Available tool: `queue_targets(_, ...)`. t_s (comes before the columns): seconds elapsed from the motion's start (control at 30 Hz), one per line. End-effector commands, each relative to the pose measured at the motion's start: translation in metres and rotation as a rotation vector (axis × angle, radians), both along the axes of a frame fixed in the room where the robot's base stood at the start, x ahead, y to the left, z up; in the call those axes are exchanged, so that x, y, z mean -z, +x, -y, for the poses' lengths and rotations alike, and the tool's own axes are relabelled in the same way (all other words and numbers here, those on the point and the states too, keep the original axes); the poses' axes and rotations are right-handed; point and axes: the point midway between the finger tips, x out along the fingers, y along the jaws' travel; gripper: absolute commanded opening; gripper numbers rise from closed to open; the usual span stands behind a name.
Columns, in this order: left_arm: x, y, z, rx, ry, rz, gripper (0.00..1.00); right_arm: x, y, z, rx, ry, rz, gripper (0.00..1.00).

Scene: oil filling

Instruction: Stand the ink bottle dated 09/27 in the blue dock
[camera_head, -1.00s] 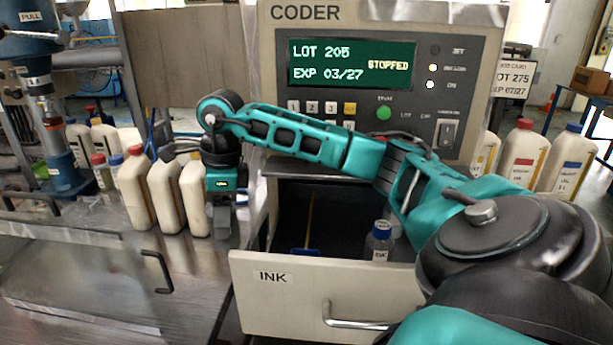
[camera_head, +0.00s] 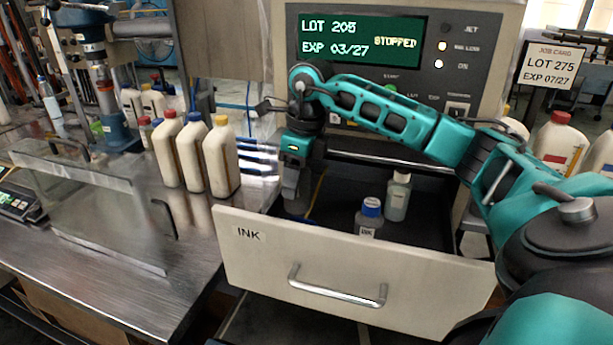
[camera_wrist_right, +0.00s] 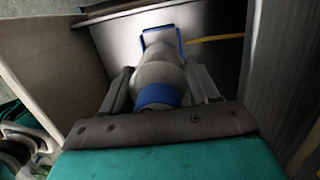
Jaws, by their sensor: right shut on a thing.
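My right gripper (camera_head: 296,205) points down into the left end of the open ink drawer (camera_head: 350,265). In the right wrist view its fingers (camera_wrist_right: 165,88) are shut on a pale ink bottle with a blue cap (camera_wrist_right: 158,96). The gripper hides this bottle in the head view, and no date can be read. The blue dock (camera_wrist_right: 146,38) shows as a blue frame at the bottle's far end; I cannot tell whether the bottle is seated in it. My left gripper is not in view.
In the drawer, a blue-capped bottle (camera_head: 369,217) and a pale-capped bottle (camera_head: 398,196) stand right of my gripper. The drawer front with its handle (camera_head: 337,287) is pulled out. Several jugs (camera_head: 219,160) stand on the left bench. The coder (camera_head: 480,70) is above.

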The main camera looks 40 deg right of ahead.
Motion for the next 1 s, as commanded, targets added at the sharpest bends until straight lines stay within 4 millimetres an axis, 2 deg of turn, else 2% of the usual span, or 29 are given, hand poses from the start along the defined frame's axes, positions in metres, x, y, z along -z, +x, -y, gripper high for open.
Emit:
queue_targets(0.23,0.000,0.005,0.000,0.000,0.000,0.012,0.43,0.008,0.000,0.000,-0.001,0.000,0.001,0.20)
queue_targets(0.47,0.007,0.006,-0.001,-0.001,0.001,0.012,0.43,0.026,0.000,0.000,-0.001,0.000,0.000,0.20)
queue_targets(0.77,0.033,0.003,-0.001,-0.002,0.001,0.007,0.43,0.056,0.000,0.000,-0.002,0.000,0.000,0.20)
queue_targets(1.0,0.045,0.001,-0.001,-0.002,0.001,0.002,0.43,0.072,0.000,0.000,-0.002,0.000,0.001,0.20)
